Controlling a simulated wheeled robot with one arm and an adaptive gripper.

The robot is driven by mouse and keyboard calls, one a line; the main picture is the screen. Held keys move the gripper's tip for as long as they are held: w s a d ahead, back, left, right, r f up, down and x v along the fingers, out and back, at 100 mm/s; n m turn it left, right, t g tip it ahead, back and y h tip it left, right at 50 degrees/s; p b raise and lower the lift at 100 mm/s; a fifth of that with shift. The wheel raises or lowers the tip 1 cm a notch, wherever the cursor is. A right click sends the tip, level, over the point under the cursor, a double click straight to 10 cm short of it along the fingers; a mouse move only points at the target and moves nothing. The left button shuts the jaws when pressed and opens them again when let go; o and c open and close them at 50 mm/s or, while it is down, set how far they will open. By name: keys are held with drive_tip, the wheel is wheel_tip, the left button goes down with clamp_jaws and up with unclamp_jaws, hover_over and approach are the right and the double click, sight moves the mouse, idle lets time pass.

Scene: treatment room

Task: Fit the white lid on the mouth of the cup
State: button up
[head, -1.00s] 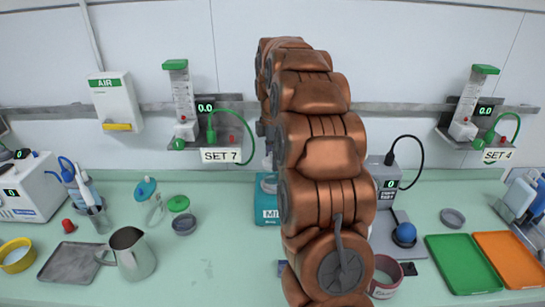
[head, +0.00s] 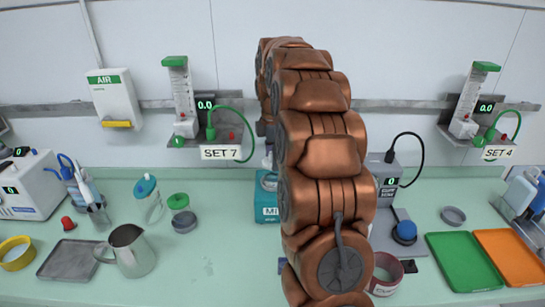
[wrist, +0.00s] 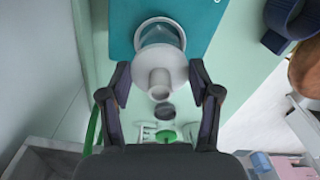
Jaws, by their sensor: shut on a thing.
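In the wrist view my gripper (wrist: 160,80) is shut on the white lid (wrist: 176,68), a round disc with a raised stub, held between the two fingertips. A clear cup (wrist: 160,33) stands just beyond the lid, on a teal surface. The lid overlaps part of the cup in the picture and hides its near side. I cannot tell whether the lid touches the rim.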

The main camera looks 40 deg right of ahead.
drive_tip(key=shift+f+b, duration=0.45)
drive_tip(key=shift+f, duration=0.25)
idle(0.7)
drive_tip(key=o, duration=1)
drive_tip(key=shift+r, duration=0.1)
drive_tip(key=shift+r+p, duration=1.1)
drive_tip(key=shift+r, duration=2.3)
